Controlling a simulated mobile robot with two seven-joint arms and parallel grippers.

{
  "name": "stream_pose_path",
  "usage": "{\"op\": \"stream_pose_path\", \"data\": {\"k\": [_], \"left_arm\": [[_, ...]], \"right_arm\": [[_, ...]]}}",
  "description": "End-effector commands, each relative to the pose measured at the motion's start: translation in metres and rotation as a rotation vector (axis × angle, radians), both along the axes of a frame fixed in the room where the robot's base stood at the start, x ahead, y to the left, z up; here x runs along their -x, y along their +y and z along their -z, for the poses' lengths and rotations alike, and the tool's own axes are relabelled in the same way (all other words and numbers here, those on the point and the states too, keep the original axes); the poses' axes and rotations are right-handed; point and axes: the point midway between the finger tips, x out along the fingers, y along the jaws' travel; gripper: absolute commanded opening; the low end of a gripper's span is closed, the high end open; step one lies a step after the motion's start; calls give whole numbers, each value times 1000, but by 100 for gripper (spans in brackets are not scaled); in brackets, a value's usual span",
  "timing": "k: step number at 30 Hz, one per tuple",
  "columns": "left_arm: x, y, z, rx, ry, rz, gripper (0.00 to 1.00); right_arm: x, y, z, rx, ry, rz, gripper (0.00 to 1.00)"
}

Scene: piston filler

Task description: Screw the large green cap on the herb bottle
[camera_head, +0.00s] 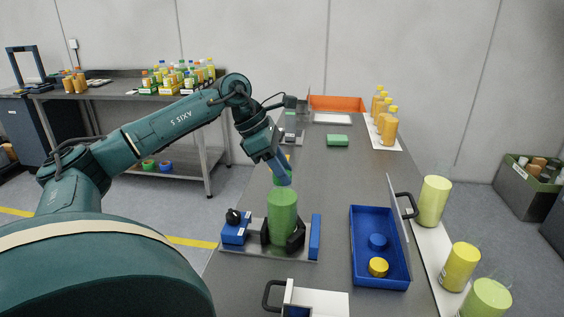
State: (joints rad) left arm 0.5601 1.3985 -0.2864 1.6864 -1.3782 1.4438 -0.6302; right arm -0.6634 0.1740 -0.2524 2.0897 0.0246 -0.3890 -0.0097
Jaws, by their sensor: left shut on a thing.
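The green herb bottle (282,214) stands upright in a holder with black jaws on a grey base plate (290,249). My left gripper (280,165) comes in from the upper left, pointing down over the bottle. My right gripper is out of view.
Yellow-green bottles (433,200) line the right edge. A white box (318,300) with a black handle is in front. The table's middle is clear behind the holder.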

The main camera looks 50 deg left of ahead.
Motion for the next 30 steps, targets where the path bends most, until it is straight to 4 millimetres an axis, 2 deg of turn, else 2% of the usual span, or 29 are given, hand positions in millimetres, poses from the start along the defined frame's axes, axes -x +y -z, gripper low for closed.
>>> {"op": "stream_pose_path", "data": {"k": [1,9,10,19,30], "left_arm": [[0,-1,-1,1,2,18,0],[1,-1,1,0,0,31,0],[1,-1,1,0,1,31,35],[0,-1,1,0,0,28,60],[0,0,1,-1,-1,26,60]], "right_arm": [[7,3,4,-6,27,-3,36],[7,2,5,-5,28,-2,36],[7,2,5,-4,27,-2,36],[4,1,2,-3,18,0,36],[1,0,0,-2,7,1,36]]}}
